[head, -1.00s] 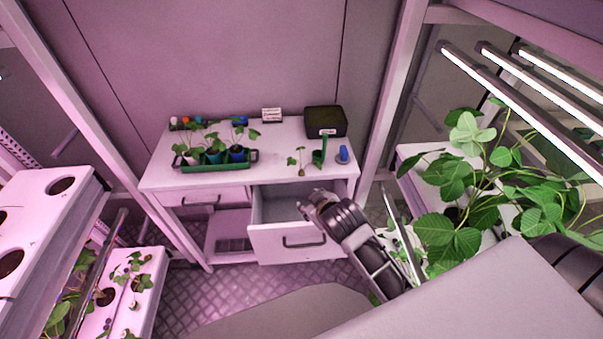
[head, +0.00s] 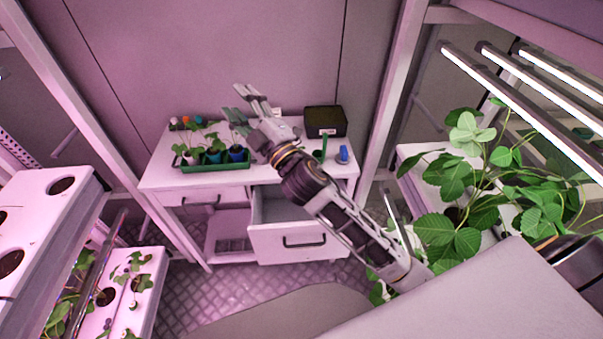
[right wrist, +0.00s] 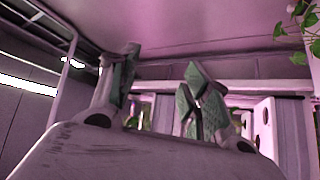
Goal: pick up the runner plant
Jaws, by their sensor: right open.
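My right gripper (head: 243,103) is open and empty, raised in front of the white table (head: 157,176), with its fingers pointing up toward the back wall. Its spread fingers also show in the right wrist view (right wrist: 162,92), with nothing between them. The small loose plantlet on the tabletop, which looks like the runner plant, is now hidden behind my right arm. Potted plants (head: 213,143) stand in a green tray (head: 205,167), left of the gripper. My left gripper is not in view.
A black box (head: 325,121), a green upright tool (head: 320,152) and a blue item (head: 343,154) stand at the table's right. The drawer (head: 300,243) below is pulled open. A large leafy plant (head: 455,190) fills the right side; white planter racks (head: 50,215) stand left.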

